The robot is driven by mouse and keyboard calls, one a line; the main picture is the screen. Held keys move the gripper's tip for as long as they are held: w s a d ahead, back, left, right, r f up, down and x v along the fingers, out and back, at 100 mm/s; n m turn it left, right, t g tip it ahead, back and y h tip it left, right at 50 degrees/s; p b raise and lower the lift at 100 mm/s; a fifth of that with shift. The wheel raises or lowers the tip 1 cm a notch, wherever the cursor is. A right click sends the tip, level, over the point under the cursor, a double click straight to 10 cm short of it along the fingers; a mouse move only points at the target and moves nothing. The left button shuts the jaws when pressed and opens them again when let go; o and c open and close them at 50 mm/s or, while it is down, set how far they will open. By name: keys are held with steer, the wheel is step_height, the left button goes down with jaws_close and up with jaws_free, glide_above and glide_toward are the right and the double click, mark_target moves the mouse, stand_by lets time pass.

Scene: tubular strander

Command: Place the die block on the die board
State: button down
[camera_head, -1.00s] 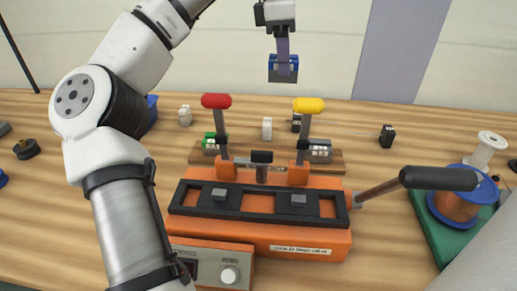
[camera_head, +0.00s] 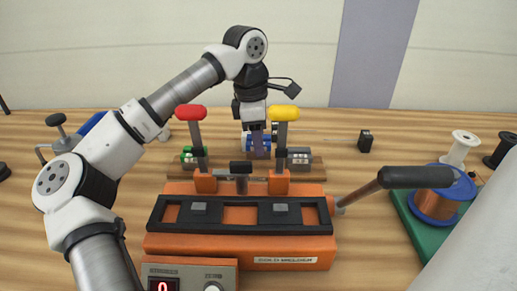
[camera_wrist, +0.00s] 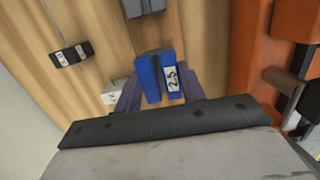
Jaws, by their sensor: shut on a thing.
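My gripper (camera_head: 257,141) points down behind the orange machine, over the middle of the wooden die board (camera_head: 318,174). In the wrist view its purple fingers (camera_wrist: 160,92) are shut on the blue die block (camera_wrist: 147,78), which carries a white "2.5" label. In the head view the block (camera_head: 266,141) is partly hidden by the fingers. A green block (camera_head: 187,157) sits at the board's left end and a grey one (camera_head: 299,157) at its right end. The block's underside is hidden, so I cannot tell whether it touches the board.
The orange cold welder (camera_head: 240,250) stands in front of the board, with a red-knobbed lever (camera_head: 190,112), a yellow-knobbed lever (camera_head: 284,113) and a long black handle (camera_head: 415,177) at right. A small black block (camera_head: 366,141) stands on the table behind. Spools stand at far right.

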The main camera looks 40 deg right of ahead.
steer(key=shift+f, duration=1.6)
steer(key=shift+f, duration=0.2)
steer(key=c, duration=0.8)
jaws_free()
steer(key=shift+c, duration=0.2)
step_height(320, 180, up, 12)
steer(key=a, duration=0.1)
steer(key=shift+w+r, duration=0.15)
steer(key=shift+w, duration=0.3)
steer(key=shift+a, duration=0.1)
